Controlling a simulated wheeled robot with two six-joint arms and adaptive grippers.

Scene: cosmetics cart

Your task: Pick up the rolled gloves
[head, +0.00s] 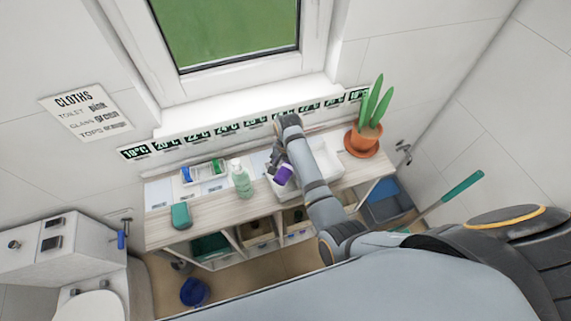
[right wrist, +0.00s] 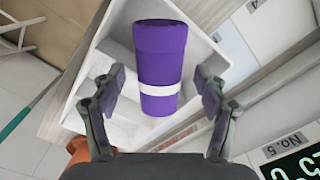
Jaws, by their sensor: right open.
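The rolled gloves (head: 284,175) are a purple roll with a white band. They lie in or over a white tray (head: 318,186) on the wooden cart top. In the right wrist view the roll (right wrist: 160,50) is seen lengthwise, with the white tray (right wrist: 100,65) around it. My right gripper (right wrist: 157,90) is open, its two fingers on either side of the roll's lower end, with gaps showing on both sides. In the head view the right gripper (head: 276,163) is just above the roll and its fingers are partly hidden. My left gripper is not in view.
A green pump bottle (head: 241,180) stands left of the tray, with a green item (head: 181,216) farther left. A potted plant (head: 363,138) stands at the right end. A wall strip with number labels (head: 225,130) runs behind. The cart top between the green item and bottle is clear.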

